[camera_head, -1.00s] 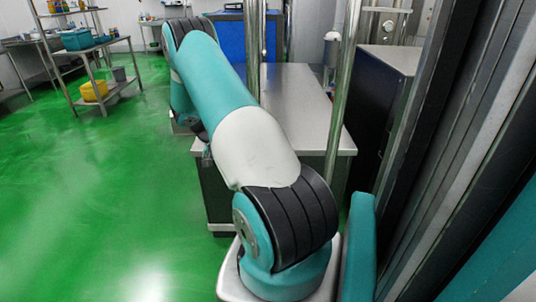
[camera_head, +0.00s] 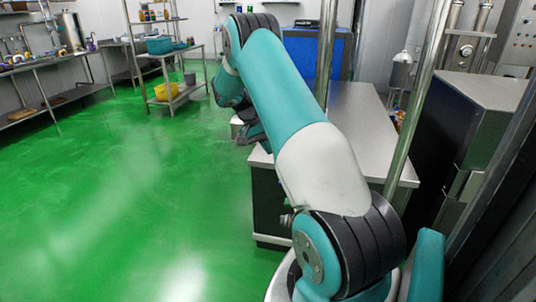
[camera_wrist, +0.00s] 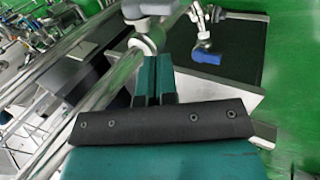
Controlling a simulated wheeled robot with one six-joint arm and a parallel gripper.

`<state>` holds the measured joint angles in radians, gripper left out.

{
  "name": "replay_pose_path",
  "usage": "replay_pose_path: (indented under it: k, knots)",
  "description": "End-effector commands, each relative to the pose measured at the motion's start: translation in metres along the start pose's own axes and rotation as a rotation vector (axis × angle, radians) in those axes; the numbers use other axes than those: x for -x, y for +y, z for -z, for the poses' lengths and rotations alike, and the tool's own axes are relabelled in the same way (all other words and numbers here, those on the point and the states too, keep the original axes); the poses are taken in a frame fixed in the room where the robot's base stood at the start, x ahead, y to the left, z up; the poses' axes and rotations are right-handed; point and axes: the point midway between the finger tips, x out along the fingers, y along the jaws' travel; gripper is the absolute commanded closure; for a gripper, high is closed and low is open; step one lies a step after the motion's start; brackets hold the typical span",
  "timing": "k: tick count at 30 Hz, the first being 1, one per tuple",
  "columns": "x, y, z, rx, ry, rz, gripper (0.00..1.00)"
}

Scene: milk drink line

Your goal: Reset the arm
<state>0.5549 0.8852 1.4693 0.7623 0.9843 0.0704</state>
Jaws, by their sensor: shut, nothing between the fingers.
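My arm stretches from the lower right of the head view up to the upper middle, teal and white with black ribbed joints. Its far end bends down beside the steel-topped counter (camera_head: 362,112). In the wrist view my gripper (camera_wrist: 157,62) has its two narrow fingers together, with nothing held between them. The fingertips themselves are hard to make out in the head view. A blue item (camera_wrist: 206,57) lies beyond the fingers in the wrist view, at the end of a metal fitting.
Upright metal poles (camera_head: 416,100) stand close to the right of my arm. A dark cabinet (camera_head: 470,130) is at the right. A steel shelf cart (camera_head: 165,75) with a yellow tub (camera_head: 166,91) stands at the back left. The green floor (camera_head: 130,200) at left is clear.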

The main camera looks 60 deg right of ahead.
Motion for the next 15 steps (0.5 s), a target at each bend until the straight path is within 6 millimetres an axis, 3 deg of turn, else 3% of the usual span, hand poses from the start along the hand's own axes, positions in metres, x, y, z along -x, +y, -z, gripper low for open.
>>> replay_pose_path:
  k: [10,13,15]
  knots:
    - [0.009,-0.003,-0.004,0.019,0.008,0.009,1.00]
    - [0.034,-0.015,-0.021,0.113,0.047,0.050,1.00]
    - [0.062,-0.029,-0.047,0.236,0.093,0.101,1.00]
